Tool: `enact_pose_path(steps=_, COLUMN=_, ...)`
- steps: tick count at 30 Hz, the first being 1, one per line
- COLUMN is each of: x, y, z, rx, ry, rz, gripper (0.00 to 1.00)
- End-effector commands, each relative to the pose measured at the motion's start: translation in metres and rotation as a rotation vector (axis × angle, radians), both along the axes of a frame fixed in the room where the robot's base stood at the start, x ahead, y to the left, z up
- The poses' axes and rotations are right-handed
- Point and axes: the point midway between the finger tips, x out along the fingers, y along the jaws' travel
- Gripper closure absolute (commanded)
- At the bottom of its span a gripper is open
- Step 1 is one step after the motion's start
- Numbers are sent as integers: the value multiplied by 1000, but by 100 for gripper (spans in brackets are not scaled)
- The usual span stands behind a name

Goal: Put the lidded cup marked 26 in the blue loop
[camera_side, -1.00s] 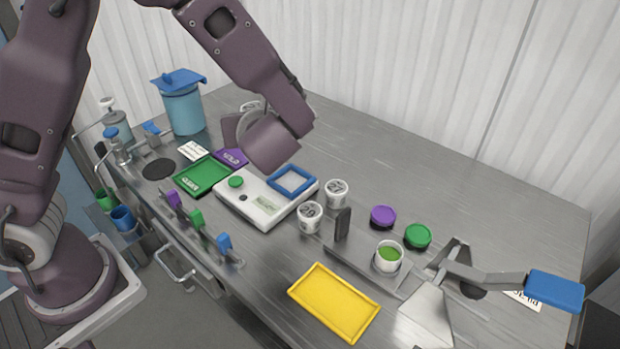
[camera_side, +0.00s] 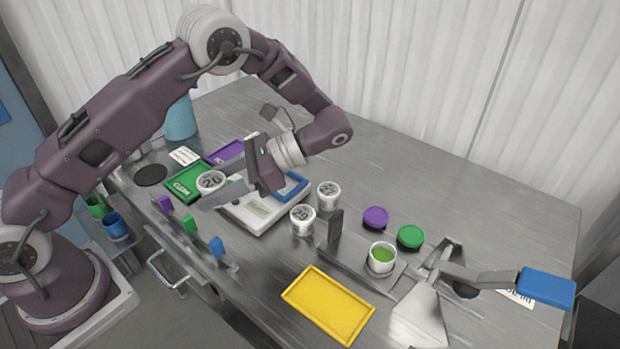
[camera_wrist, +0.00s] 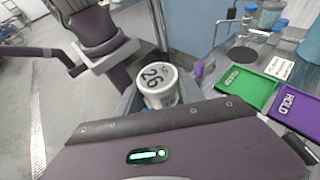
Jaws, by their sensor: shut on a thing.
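The white lidded cup marked 26 (camera_side: 211,181) is held off the surface between the fingers of my gripper (camera_side: 222,187). In the side view it appears over the left part of the white scale (camera_side: 250,218) and the edge of the green tray. The blue loop (camera_side: 297,188) lies on the scale, to the right of the cup in the side view. My gripper's body hides much of the loop.
A yellow tray (camera_side: 328,304), an open cup with green contents (camera_side: 382,258) and a blue-handled tool (camera_side: 545,288) are nearer.

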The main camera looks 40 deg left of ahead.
Motion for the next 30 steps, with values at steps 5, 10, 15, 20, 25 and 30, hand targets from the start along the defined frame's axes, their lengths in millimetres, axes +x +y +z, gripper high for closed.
enact_pose_path(steps=5, x=12, y=-31, z=-8, rx=-1, ry=-1, rz=527, gripper=96)
enact_pose_path(steps=10, x=45, y=-56, z=-2, rx=-2, ry=0, rz=1031, gripper=96)
enact_pose_path(steps=15, x=105, y=-64, z=17, rx=-1, ry=-2, rz=1591, gripper=96)
enact_pose_path(steps=20, x=165, y=-45, z=41, rx=2, ry=-2, rz=2047, gripper=96)
enact_pose_path(steps=25, x=217, y=-6, z=66, rx=5, ry=-1, rz=2420, gripper=96)
enact_pose_path(steps=30, x=253, y=37, z=87, rx=6, ry=-3, rz=2689, gripper=96)
